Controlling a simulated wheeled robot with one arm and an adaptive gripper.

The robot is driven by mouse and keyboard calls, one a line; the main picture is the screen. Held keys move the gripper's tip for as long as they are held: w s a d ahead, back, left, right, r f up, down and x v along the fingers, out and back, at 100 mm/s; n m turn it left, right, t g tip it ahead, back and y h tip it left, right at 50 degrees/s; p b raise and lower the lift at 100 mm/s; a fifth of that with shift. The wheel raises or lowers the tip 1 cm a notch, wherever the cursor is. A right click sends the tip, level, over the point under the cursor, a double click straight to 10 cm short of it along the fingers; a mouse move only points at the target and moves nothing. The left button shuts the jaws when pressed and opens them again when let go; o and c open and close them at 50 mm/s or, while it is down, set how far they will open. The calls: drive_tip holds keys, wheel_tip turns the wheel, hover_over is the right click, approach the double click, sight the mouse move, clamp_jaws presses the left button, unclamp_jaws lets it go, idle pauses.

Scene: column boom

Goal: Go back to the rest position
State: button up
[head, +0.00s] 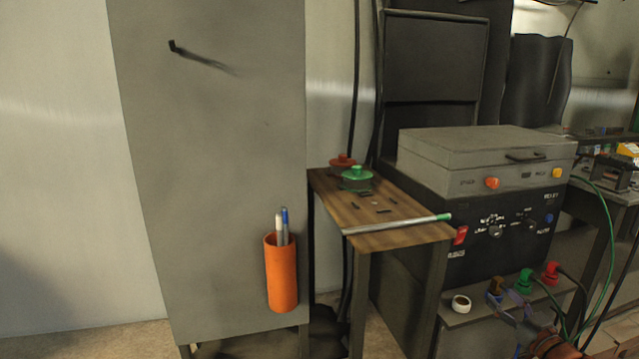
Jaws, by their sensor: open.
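My gripper is not visible in the head view, so its place and anything near it cannot be seen. No part of my arm can be made out clearly.
A grey cabinet (215,140) with a black hook (173,46) and an orange pen holder (281,275) stands left. A small wooden table (400,238) carries a rod (398,224) and red and green lidded pots. A welding machine (490,190) stands right; cables and a tape roll (461,304) lie lower right.

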drive_tip(key=s+a+f+m+g+h, duration=0.1)
drive_tip(key=s+a+f+g+h, duration=0.1)
drive_tip(key=a+g+h, duration=0.55)
drive_tip(key=s+a+r+g+y, duration=0.1)
drive_tip(key=s+a+g, duration=0.3)
drive_tip(key=s+a, duration=0.3)
drive_tip(key=s+a+r+m+g+y, duration=0.1)
drive_tip(key=s+a+g, duration=0.4)
drive_tip(key=s, duration=1.3)
drive_tip(key=s+a+r+g+y, duration=0.1)
drive_tip(key=s+a+g, duration=0.3)
drive_tip(key=s+a, duration=0.6)
drive_tip(key=s+y, duration=0.1)
drive_tip(key=s, duration=0.1)
drive_tip(key=shift+s+m+g, duration=0.3)
drive_tip(key=shift+m+g, duration=0.05)
drive_tip(key=shift+m, duration=0.05)
drive_tip(key=shift+t, duration=0.4)
drive_tip(key=r+p, duration=1.6)
drive_tip(key=r, duration=0.1)
drive_tip(key=s+r+p, duration=0.1)
drive_tip(key=r+p, duration=0.6)
drive_tip(key=r, duration=0.1)
drive_tip(key=shift+r+p, duration=0.15)
drive_tip(key=shift+p, duration=0.25)
